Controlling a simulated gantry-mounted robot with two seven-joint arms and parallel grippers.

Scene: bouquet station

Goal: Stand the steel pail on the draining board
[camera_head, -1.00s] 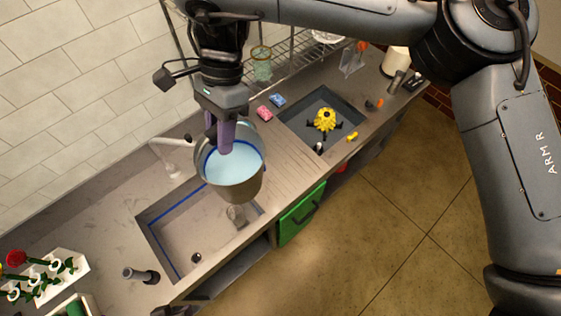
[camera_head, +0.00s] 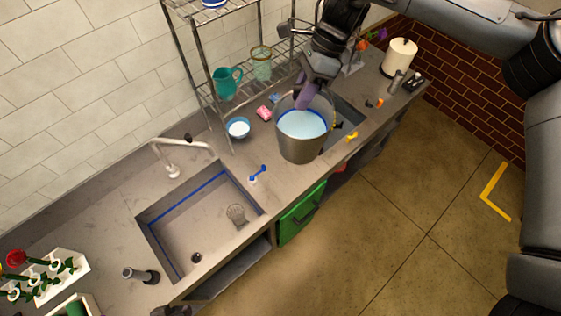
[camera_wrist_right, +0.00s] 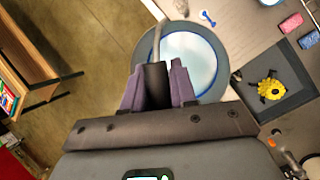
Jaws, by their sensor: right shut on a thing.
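The steel pail (camera_head: 302,148), holding pale blue liquid with a blue band inside, is upright in the head view. It also shows in the right wrist view (camera_wrist_right: 226,52). My right gripper (camera_head: 306,96) is above it, with purple fingers shut on a dark grip (camera_wrist_right: 155,84) on the pail's handle. The draining board (camera_head: 277,188) is the counter strip right of the sink; the pail covers part of it in the head view. Whether the pail's base touches it I cannot tell. My left gripper is not in view.
The sink (camera_head: 160,222) with a grey strainer-like thing (camera_head: 236,214) lies to the left. A blue-and-white tool (camera_head: 258,174) and a bowl (camera_head: 238,128) are near the pail. A recessed basin (camera_wrist_right: 292,92) with a yellow thing (camera_wrist_right: 270,88) is to its right. A wire rack stands behind.

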